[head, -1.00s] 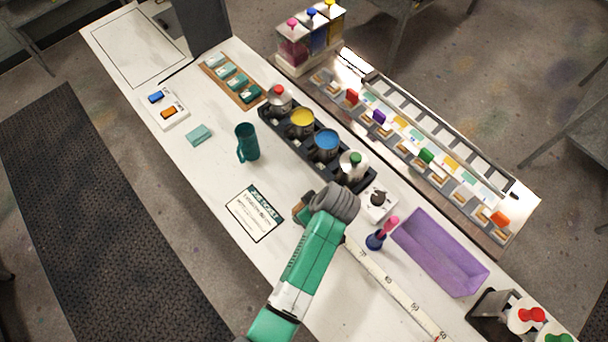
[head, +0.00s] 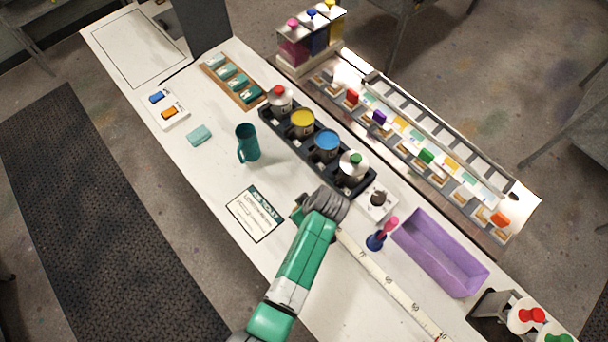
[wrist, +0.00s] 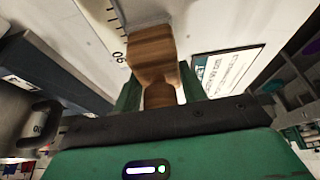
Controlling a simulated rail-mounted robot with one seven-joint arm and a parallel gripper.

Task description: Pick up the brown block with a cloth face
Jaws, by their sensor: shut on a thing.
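The brown wooden block (wrist: 152,48) stands out from between the two green fingers of my gripper (wrist: 159,88) in the wrist view. My gripper is shut on the block. A pale strip shows at the block's far end, but I cannot clearly make out the cloth face. In the head view my gripper (head: 299,208) is over the white bench, right of the printed card, and my wrist hides the block. I cannot tell how high it is above the bench.
The printed card (head: 256,213) lies left of my gripper, and a long ruler (head: 385,280) lies to its right. A dark rack (head: 265,115) of several pots, a white knob box (head: 377,202) and a purple tray (head: 440,252) stand beyond. A teal mug (head: 248,143) stands farther back.

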